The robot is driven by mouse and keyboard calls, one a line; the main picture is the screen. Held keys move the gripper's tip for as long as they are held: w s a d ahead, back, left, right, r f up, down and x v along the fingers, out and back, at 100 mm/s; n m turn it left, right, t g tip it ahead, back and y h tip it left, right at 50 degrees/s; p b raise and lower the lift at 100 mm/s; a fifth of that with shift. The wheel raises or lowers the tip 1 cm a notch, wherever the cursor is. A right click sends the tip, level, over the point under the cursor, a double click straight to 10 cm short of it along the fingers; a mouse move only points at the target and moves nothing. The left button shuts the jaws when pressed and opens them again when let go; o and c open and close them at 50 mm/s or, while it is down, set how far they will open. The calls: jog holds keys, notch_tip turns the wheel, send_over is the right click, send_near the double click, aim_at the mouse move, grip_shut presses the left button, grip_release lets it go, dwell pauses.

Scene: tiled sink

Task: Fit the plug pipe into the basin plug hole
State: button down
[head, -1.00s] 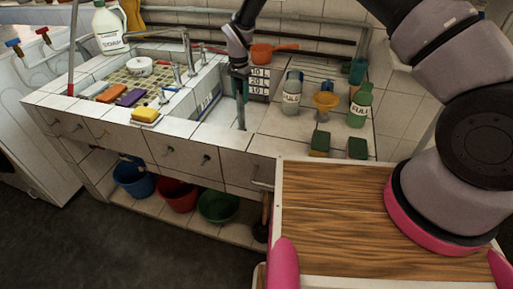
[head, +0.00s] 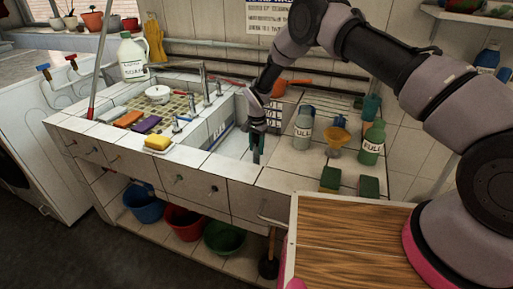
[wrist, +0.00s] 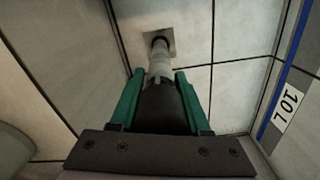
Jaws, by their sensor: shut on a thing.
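My gripper (wrist: 157,78), with two green fingers, is shut on the plug pipe (wrist: 159,64), a pale, narrow pipe with a dark, thicker part between the fingers. The plug hole (wrist: 160,42) is a dark round opening in a square metal plate on the basin floor. In the wrist view the pipe's far end overlaps the hole; I cannot tell whether it is in it or just above. In the head view my gripper (head: 257,150) points down into the tiled basin (head: 232,142), and the pipe and hole are hidden there.
Basin walls stand close around the gripper; a blue-edged 10 L scale (wrist: 283,108) is on the right wall in the wrist view. A yellow sponge (head: 157,143) lies on the left.

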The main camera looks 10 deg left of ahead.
jog(key=shift+f, duration=0.15)
jog(key=shift+c, duration=1.8)
grip_release()
notch_tip(320, 180, up, 13)
jog(key=shift+f, duration=0.2)
